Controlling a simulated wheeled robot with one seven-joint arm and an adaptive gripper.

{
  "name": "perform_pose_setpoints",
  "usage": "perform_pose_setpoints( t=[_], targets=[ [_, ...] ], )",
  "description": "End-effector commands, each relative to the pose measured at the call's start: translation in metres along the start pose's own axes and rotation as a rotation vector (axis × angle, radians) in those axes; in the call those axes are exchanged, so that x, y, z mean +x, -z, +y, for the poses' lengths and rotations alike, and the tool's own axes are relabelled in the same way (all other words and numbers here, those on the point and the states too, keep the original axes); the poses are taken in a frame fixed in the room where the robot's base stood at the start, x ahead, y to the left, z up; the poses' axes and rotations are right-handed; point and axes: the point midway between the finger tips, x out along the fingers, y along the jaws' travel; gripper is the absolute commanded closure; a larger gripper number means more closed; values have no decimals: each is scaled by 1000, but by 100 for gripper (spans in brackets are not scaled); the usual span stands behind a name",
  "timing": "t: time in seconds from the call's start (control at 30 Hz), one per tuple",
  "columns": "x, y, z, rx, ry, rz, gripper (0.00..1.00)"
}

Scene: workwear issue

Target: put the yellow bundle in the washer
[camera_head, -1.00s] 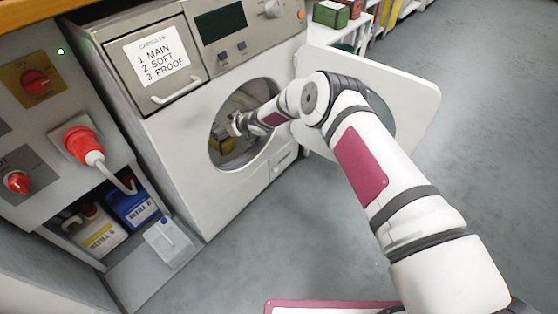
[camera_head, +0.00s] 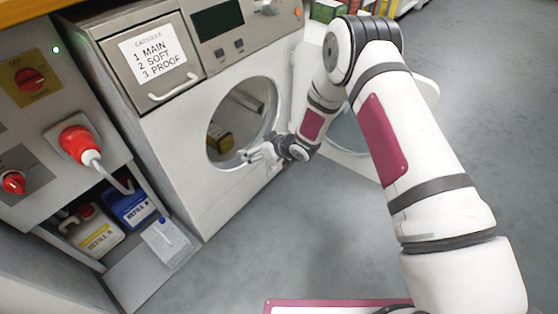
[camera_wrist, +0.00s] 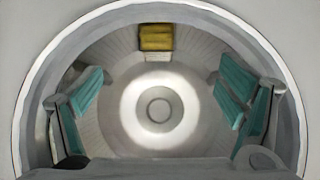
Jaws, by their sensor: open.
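The washer (camera_head: 185,170) stands at the left with its round opening facing me and its door (camera_head: 428,90) swung open to the right. The yellow bundle (camera_head: 221,142) lies inside the drum, low on the left in the head view. In the wrist view the bundle (camera_wrist: 156,37) shows at the top, apart from the fingers. My gripper (camera_head: 248,154) is at the lower right rim of the opening in the head view. Its teal-padded fingers (camera_wrist: 160,90) are spread wide in the wrist view, with nothing between them.
The open door stands beside and behind my arm. A red plug (camera_head: 78,141) and its cable are on the panel left of the washer. Refill jugs (camera_head: 132,206) sit on a low shelf below it. The grey floor (camera_head: 300,230) in front is clear.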

Motion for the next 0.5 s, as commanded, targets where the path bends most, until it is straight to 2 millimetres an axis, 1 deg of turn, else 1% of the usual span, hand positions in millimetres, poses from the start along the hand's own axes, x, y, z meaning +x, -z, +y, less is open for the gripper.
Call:
perform_pose_setpoints(
  t=[0.03,0.3,0.5],
  targets=[
    [-9,-6,1,3,-1,-4,12],
    [-49,-33,1,3,-1,-3,12],
    [-72,-50,1,2,-1,-2,12]
  ],
)
